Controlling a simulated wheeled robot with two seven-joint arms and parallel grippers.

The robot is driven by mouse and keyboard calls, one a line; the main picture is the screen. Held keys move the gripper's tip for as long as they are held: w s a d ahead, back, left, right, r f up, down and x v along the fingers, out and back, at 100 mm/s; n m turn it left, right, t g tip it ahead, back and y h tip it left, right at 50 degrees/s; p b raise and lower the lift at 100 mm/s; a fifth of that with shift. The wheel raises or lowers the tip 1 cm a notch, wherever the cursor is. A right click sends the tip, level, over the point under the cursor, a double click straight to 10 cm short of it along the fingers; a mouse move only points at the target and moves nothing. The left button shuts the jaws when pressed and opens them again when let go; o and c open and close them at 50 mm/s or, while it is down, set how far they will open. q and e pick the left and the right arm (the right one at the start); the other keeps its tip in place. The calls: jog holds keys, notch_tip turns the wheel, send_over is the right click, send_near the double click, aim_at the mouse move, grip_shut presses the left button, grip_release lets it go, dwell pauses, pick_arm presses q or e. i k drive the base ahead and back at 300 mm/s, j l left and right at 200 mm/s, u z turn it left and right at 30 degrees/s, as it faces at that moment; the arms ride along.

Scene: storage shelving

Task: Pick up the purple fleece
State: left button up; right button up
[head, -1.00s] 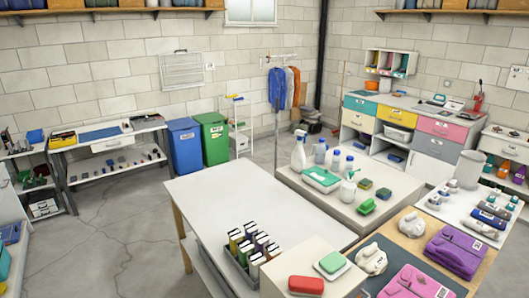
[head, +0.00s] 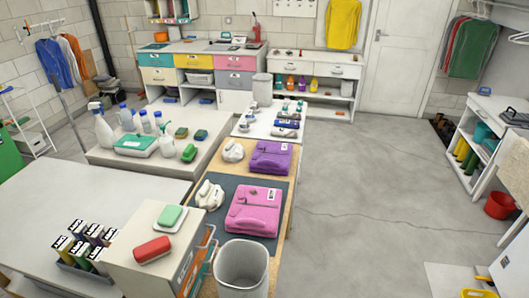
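The purple fleece (head: 271,157) looks like a folded purple garment with a small pale label. It lies flat on the wooden-edged table (head: 284,212) in the middle of the head view, behind a similar pink folded garment (head: 253,210). A white jug-like bottle (head: 233,151) stands just to its left, and nothing covers the fleece. Neither of my grippers is in view.
A second white bottle (head: 210,195) is beside the pink garment. A grey bin (head: 241,268) stands in front. A white counter (head: 137,160) with spray bottles is at left. Open grey floor (head: 350,185) lies right of the table. A shelf unit (head: 480,150) and red bucket (head: 499,205) are farther right.

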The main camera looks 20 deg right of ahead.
aim_at(272, 154)
jog(key=i+l, duration=0.1)
jog(key=l, duration=0.5)
jog(key=i+l, duration=0.1)
jog(key=l, duration=0.5)
jog(key=i+l+u, duration=0.1)
jog(key=l, duration=0.55)
jog(key=i+l, duration=0.1)
jog(key=l, duration=0.5)
